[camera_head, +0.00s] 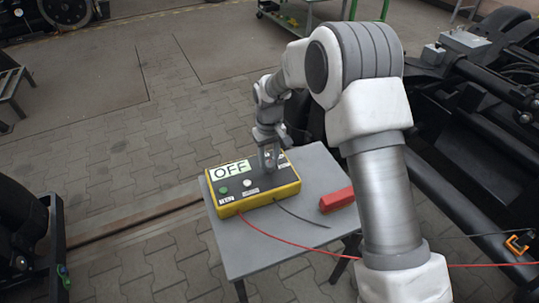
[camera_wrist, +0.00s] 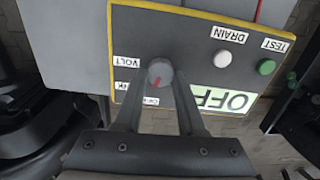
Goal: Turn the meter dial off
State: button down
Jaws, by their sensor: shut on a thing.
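The meter (camera_head: 228,196) is a dark box with a yellow edge, lying on a small grey table (camera_head: 262,245). Its large label panel (camera_head: 231,170) reads OFF and also shows upside down in the wrist view (camera_wrist: 222,100). My gripper (camera_head: 269,160) is over the right part of the meter's face. In the wrist view my gripper (camera_wrist: 160,80) has a finger on each side of the round grey dial (camera_wrist: 160,70) and is shut on it. A red mark on the dial points down and left in that picture. A VOLT label (camera_wrist: 127,60) is beside it; the lower labels are partly hidden.
A green TEST button (camera_wrist: 266,67) and a white DRAIN button (camera_wrist: 223,58) are on the meter. A red lead (camera_head: 285,241) and a dark lead (camera_head: 302,217) run from it. A red block (camera_head: 337,199) lies on the table's right side. Dark bogies (camera_head: 450,140) stand to the right.

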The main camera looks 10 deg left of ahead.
aim_at(269, 163)
jog(key=shift+n+p, duration=0.75)
jog(key=shift+n, duration=1.05)
jog(key=c, duration=0.5)
grip_release()
notch_tip(269, 163, up, 18)
jog(key=p, duration=0.4)
jog(key=shift+f, duration=0.25)
